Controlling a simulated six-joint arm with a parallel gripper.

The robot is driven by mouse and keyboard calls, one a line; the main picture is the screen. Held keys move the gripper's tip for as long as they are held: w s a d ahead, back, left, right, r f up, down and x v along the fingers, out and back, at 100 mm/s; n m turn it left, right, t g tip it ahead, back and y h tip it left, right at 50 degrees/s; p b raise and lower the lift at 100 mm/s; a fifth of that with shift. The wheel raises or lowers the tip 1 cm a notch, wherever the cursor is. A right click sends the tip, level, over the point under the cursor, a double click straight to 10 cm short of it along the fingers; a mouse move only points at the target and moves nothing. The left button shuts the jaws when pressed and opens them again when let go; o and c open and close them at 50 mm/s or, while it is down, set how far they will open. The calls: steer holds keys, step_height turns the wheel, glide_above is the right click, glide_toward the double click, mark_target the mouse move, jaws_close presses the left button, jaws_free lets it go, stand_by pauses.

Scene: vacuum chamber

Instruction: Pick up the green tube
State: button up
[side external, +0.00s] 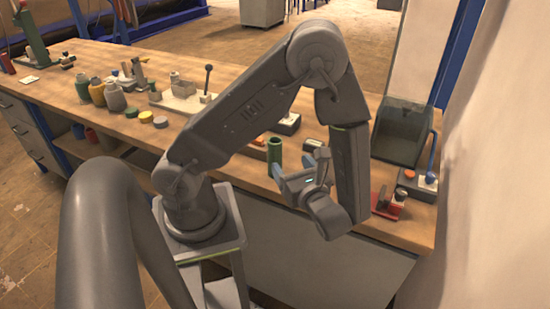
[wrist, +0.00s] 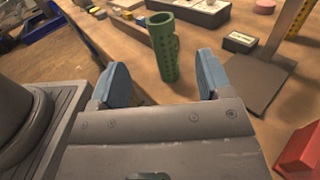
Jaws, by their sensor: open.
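The green tube (side external: 274,151) stands upright on the wooden workbench, near its front edge. In the wrist view the green tube (wrist: 164,48) shows its open top and dotted side, and it stands ahead of my gripper, between the lines of the two fingers. My gripper (side external: 291,172) is open and empty, beside the tube in the side view. In the wrist view the blue fingers of my gripper (wrist: 160,78) are spread wide. I cannot tell whether a finger touches the tube. The tube's base is partly hidden by my gripper in the side view.
The workbench (side external: 125,125) holds several jars (side external: 98,92) at the left and a lever device (side external: 190,98) behind. A dark bin (side external: 400,133) and a red part (side external: 387,204) stand at the right. A small labelled box (wrist: 240,42) lies to the tube's right in the wrist view.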

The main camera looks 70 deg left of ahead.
mark_target(273, 140)
steer(key=a, duration=0.8)
steer(key=s+a, duration=0.1)
steer(key=a, duration=0.3)
steer(key=shift+a+f, duration=0.15)
steer(key=shift+a, duration=0.05)
steer(key=c, duration=1)
